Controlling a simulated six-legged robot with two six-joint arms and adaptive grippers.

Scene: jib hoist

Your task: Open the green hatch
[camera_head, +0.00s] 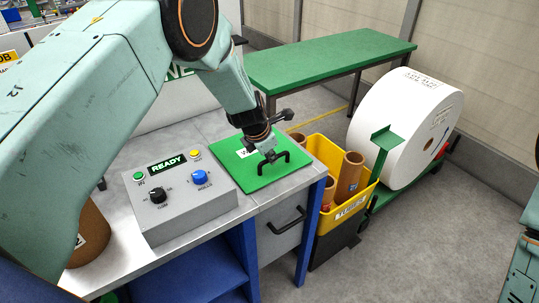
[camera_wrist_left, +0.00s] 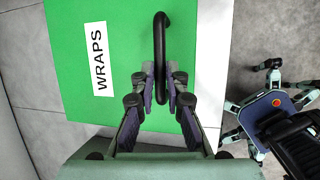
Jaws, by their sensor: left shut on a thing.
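The green hatch (camera_head: 237,172) is a flat square panel on the grey bench top, with a white label. In the left wrist view the hatch (camera_wrist_left: 90,30) shows its label "WRAPS" (camera_wrist_left: 99,72) and a black bar handle (camera_wrist_left: 160,30). The hatch appears to lie flat, level with the bench. My left gripper (camera_head: 268,152) is over the hatch, at its black handle (camera_head: 286,159). In the left wrist view my left gripper (camera_wrist_left: 164,82) is shut on the handle, with fingers on both sides of the bar. My right gripper does not show.
A grey control box (camera_head: 180,205) with knobs and a READY display stands left of the hatch. A yellow bin (camera_head: 328,152) with brown tubes stands beyond the bench's right edge. A large white roll (camera_head: 390,125) and a green table (camera_head: 330,58) are behind.

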